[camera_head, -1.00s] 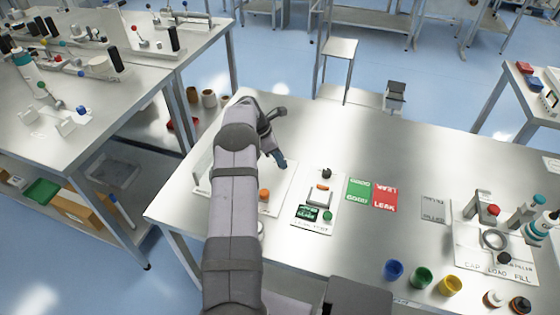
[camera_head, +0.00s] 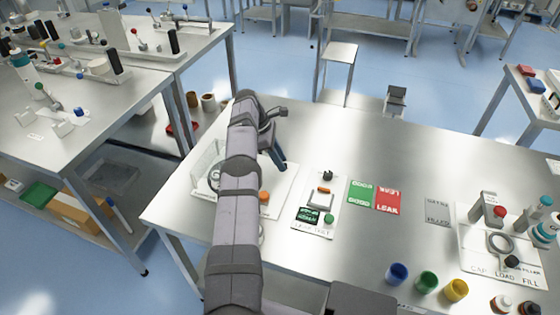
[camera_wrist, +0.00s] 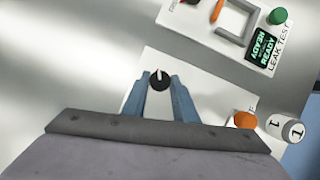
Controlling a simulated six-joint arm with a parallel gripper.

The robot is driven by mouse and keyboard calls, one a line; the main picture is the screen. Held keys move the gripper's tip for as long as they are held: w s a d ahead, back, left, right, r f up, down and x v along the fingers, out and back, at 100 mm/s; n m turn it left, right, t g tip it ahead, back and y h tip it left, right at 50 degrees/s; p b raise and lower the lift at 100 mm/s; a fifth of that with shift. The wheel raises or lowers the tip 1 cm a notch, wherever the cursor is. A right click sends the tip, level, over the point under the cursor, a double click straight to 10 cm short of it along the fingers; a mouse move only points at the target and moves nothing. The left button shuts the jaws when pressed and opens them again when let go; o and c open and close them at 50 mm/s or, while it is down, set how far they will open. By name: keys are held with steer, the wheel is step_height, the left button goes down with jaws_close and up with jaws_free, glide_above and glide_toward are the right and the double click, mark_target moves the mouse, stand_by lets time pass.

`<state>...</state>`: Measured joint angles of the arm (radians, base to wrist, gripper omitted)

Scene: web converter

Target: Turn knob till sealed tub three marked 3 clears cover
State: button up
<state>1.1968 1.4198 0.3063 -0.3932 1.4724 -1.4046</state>
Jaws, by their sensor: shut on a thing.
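In the wrist view a black knob (camera_wrist: 159,79) with a white pointer mark stands on a white base plate (camera_wrist: 205,84). My gripper (camera_wrist: 162,82) has its blue fingers on either side of the knob and is shut on it. In the head view my gripper (camera_head: 279,158) is low over the plate, and the knob cannot be made out. A white tub marked 1 (camera_wrist: 285,128) lies at the right of the wrist view, beside an orange part (camera_wrist: 243,119). A clear walled cover (camera_head: 206,165) shows left of my arm. I cannot see a tub marked 3.
A leak test panel (camera_head: 316,207) with a display and green button stands right of the plate. Green and red mats (camera_head: 376,196) lie beyond it. Blue, green and yellow cups (camera_head: 427,281) and a filler station (camera_head: 497,240) are further right. Bare table lies behind the panel.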

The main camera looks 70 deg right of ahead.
steer(key=shift+r, duration=0.15)
stand_by(0.3)
steer(key=o, duration=1)
steer(key=shift+o, duration=0.2)
steer(key=shift+r, duration=0.5)
step_height(320, 180, up, 9)
steer(key=p, duration=0.7)
